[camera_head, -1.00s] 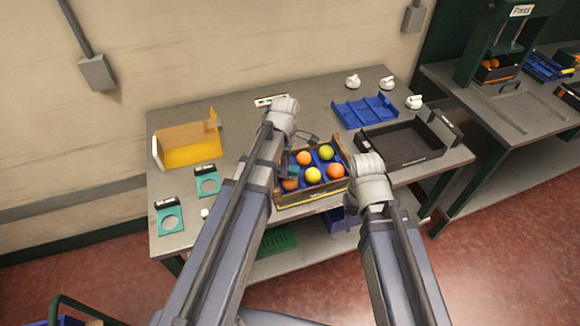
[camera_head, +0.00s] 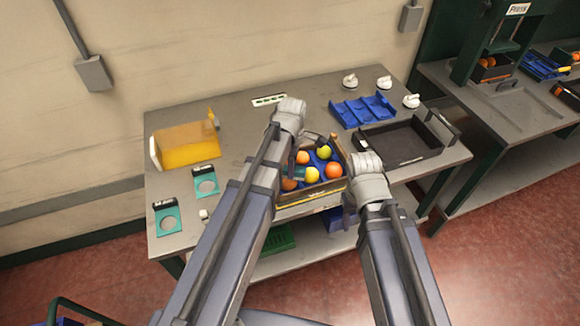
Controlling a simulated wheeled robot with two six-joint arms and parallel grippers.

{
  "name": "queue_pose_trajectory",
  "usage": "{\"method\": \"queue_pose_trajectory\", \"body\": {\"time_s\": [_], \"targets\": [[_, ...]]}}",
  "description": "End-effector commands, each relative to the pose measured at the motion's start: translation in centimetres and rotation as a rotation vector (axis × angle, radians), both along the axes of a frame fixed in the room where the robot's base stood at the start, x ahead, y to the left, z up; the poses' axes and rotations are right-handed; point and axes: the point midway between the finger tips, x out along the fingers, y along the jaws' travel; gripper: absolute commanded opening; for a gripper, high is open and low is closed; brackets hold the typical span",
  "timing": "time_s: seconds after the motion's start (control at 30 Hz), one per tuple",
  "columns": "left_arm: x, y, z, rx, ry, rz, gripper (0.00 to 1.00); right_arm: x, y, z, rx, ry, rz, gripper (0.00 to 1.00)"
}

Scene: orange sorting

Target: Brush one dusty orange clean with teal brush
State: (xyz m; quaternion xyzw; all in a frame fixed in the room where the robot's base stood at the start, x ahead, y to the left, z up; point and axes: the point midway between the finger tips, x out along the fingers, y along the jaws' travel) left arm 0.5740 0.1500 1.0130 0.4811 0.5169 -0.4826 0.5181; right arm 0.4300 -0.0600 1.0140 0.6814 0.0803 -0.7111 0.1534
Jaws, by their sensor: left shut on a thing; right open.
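A wooden crate (camera_head: 312,195) with a blue liner stands at the front middle of the table. It holds several fruits: an orange one (camera_head: 302,157), a yellow-green one (camera_head: 324,152), a yellow one (camera_head: 312,174), a deep orange one (camera_head: 334,170), and a partly hidden brownish orange (camera_head: 289,184) at front left. My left gripper (camera_head: 300,150) is over the crate's left part, shut on the teal brush (camera_head: 299,173), which is small and partly hidden. The brush is close above the brownish orange; I cannot tell if they touch. My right gripper (camera_head: 348,198) is open beside the crate's right end, mostly hidden by its wrist.
A black tray (camera_head: 400,160) and a blue divided tray (camera_head: 362,111) are on the right, with white knob-like items (camera_head: 384,83) behind. A yellow translucent bin (camera_head: 185,146) and teal ring gauges (camera_head: 205,183) are on the left.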

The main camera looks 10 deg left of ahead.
Motion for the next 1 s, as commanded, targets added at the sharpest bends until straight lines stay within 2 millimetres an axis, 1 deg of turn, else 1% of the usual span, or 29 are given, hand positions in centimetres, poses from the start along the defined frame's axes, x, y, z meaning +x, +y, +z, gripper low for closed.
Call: {"method": "queue_pose_trajectory", "body": {"time_s": [0.6,0.83,1.0], "targets": [[-0.2,2.8,-0.1,0.001,0.0,0.0,0.0,0.0,0.0,-0.1,0.0,0.0,0.0,0.5],[-0.2,2.8,-0.1,0.001,0.0,0.0,0.0,0.0,0.0,-0.1,0.0,0.0,0.0,0.5],[-0.1,2.1,-0.1,0.0,0.0,-0.001,0.0,0.0,0.0,-0.1,0.0,0.0,0.0,0.5]]}}
